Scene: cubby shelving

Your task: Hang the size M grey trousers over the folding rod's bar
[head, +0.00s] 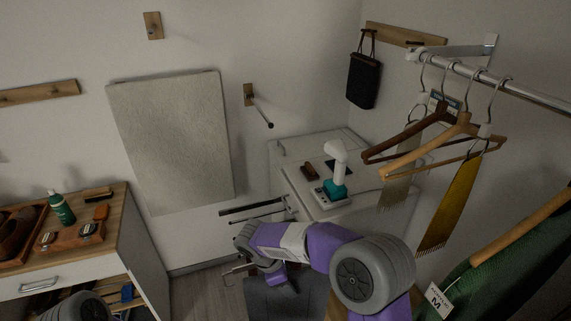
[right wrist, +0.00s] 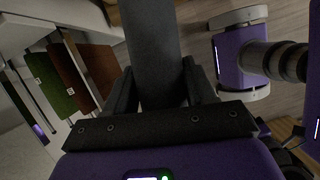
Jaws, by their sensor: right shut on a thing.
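The grey trousers (right wrist: 152,45) are a dark grey strip of cloth between the fingers of my right gripper (right wrist: 158,92) in the right wrist view. In the head view the same gripper (head: 275,282) points down at the lower middle, with the grey cloth (head: 290,303) hanging below it. It is shut on the cloth. No size label on the trousers is readable. A short dark rod (head: 262,112) sticks out from a wooden wall plate, bare and apart from the cloth; I cannot tell for sure that it is the folding rod. My left gripper is not in view.
Two bars (head: 250,207) stick out beside the white cabinet (head: 310,180), close behind my right gripper. Green (right wrist: 50,82) and brown cloths (right wrist: 75,72) hang at left in the wrist view. Hangers (head: 440,135) and a green garment tagged M (head: 515,265) are at right.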

